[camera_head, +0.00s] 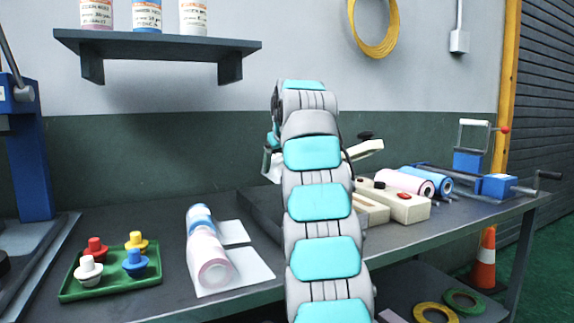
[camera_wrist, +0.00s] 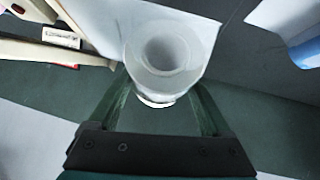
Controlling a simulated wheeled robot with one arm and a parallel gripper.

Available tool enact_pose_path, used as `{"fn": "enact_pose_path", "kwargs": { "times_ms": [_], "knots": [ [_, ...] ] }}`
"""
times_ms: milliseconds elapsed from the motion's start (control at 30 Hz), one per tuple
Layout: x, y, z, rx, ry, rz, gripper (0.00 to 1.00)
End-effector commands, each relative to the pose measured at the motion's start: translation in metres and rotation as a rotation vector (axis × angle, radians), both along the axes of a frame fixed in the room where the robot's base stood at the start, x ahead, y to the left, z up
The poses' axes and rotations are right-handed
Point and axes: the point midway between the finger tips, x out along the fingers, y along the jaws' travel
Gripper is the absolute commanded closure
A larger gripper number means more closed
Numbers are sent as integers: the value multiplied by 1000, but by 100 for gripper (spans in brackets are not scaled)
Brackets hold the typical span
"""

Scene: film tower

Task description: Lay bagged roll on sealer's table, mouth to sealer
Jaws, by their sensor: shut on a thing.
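My gripper is mostly hidden behind my arm in the head view. In the wrist view its two dark green fingers (camera_wrist: 161,82) are shut on the bagged roll (camera_wrist: 165,55), a pale roll seen end-on with its hollow core. A white sheet-like part, perhaps its bag, spreads beyond it; I cannot tell which way the mouth faces. A pale edge shows left of my arm in the head view. The cream sealer (camera_head: 400,206), with a red button and a raised arm (camera_head: 365,150), stands right of my arm, partly hidden by it. A cream bar, likely the sealer's, shows in the wrist view (camera_wrist: 45,50).
Pink-ended (camera_head: 408,181) and blue (camera_head: 432,181) rolls lie behind the sealer. A blue cranked device (camera_head: 500,187) stands at the right end. Another roll (camera_head: 208,255) lies on white sheets at left, beside a green tray (camera_head: 115,285) of coloured knobs. A shelf (camera_head: 160,45) hangs above.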

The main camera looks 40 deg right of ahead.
Motion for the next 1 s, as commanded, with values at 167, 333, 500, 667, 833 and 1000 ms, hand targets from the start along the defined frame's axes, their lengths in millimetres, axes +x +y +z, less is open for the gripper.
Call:
{"fn": "enact_pose_path", "kwargs": {
  "times_ms": [167, 333, 500, 667, 833, 1000],
  "knots": [
    [6, -9, -5, -14, -3, 65, 100],
    [6, -10, -10, -16, -3, 70, 100],
    [6, -10, -22, -13, 0, 70, 100],
    [4, -9, -32, -13, -1, 67, 100],
    [5, -10, -49, -17, -4, 67, 100],
    [6, -10, -59, -16, -3, 67, 100]
  ]
}}
